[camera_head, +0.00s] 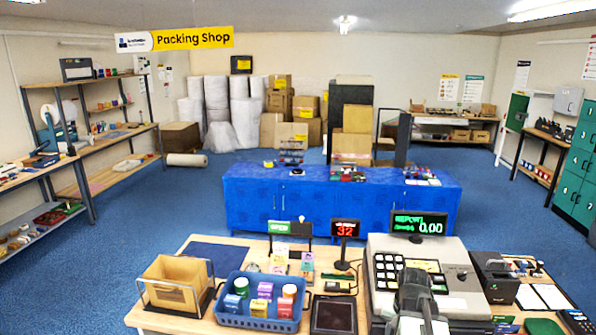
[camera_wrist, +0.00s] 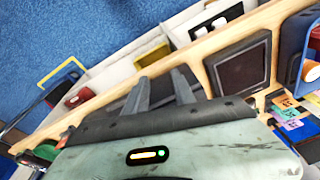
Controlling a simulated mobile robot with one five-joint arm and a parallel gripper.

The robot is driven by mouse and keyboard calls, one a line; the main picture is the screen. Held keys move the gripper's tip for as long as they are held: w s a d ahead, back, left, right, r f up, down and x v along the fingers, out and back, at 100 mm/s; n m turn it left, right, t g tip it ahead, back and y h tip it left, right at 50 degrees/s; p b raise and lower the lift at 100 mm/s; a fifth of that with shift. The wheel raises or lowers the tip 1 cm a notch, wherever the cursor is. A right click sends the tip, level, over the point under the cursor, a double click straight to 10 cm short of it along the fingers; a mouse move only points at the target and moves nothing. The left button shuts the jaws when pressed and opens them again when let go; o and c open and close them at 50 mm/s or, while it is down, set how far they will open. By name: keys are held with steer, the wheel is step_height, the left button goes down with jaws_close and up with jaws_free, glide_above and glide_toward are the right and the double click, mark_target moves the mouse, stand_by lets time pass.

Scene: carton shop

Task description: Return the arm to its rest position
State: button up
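My gripper (camera_wrist: 160,77) shows in the wrist view with its two grey fingers apart and nothing between them. In the head view a dark grey part of my arm (camera_head: 414,292) stands raised at the bottom, in front of the cash register (camera_head: 455,305). The fingertips cannot be made out clearly there. In the wrist view the fingers lie over the wooden counter edge (camera_wrist: 215,45), with a dark flat tablet (camera_wrist: 240,68) to their right.
A blue basket (camera_head: 258,320) of jars and boxes stands on the counter, left of the register. A carton in a wire holder (camera_head: 175,285) is further left. A card terminal (camera_head: 495,275) is at right. A blue-covered table (camera_head: 340,205) stands beyond; blue floor between is clear.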

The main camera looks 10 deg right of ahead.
steer(key=a+f+n+g+b, duration=0.1)
steer(key=a+f+n+b, duration=0.2)
steer(key=a, duration=0.9)
steer(key=a+f+n+b, duration=0.3)
steer(key=a+f, duration=0.3)
steer(key=a, duration=0.6)
steer(key=shift+s+a+n+g+b, duration=0.25)
steer(key=shift+a+n+g+b, duration=0.1)
steer(key=shift+a+n+g, duration=0.05)
steer(key=shift+f, duration=0.1)
